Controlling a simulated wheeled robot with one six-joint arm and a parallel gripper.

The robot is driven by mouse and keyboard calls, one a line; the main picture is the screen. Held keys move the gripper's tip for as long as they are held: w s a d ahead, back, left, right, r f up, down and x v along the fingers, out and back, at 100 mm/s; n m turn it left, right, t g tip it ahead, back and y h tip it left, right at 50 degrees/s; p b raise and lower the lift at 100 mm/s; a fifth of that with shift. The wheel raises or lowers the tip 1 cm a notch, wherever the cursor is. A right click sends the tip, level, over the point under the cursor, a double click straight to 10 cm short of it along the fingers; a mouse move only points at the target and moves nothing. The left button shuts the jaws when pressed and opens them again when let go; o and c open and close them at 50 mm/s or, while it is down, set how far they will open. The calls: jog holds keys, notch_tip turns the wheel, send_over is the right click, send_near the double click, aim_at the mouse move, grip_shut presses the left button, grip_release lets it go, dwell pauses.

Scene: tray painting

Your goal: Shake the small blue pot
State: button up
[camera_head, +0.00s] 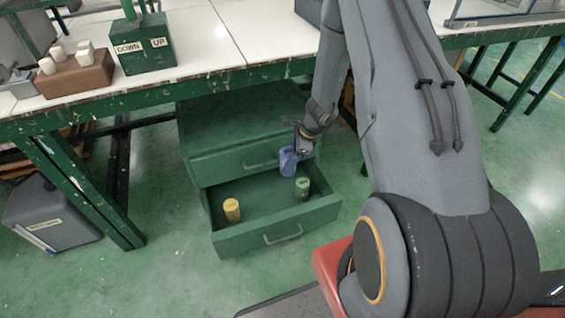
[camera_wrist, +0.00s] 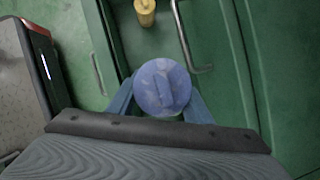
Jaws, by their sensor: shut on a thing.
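The small blue pot (camera_head: 288,161) is held above the open drawer, near its back right part, in the head view. In the wrist view the round blue lid of the pot (camera_wrist: 162,87) faces the camera, with a raised bar across it. My gripper (camera_head: 297,152) is shut on the blue pot, with a finger on each side of it in the wrist view (camera_wrist: 160,100). The pot looks upright or slightly tilted; I cannot tell which.
The green drawer (camera_head: 276,239) stands open below the cabinet (camera_head: 240,115). It holds a yellow pot (camera_head: 232,210) and a green pot (camera_head: 302,188). A grey canister (camera_head: 50,215) stands on the floor at left.

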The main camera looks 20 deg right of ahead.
jog(key=d, duration=0.3)
jog(key=a, duration=0.6)
jog(key=shift+a, duration=0.35)
jog(key=shift+c, duration=0.2)
jog(key=d+p, duration=0.1)
jog(key=d, duration=0.2)
jog(key=shift+d+p, duration=0.25)
jog(key=shift+p, duration=0.1)
jog(key=shift+a+r, duration=0.1)
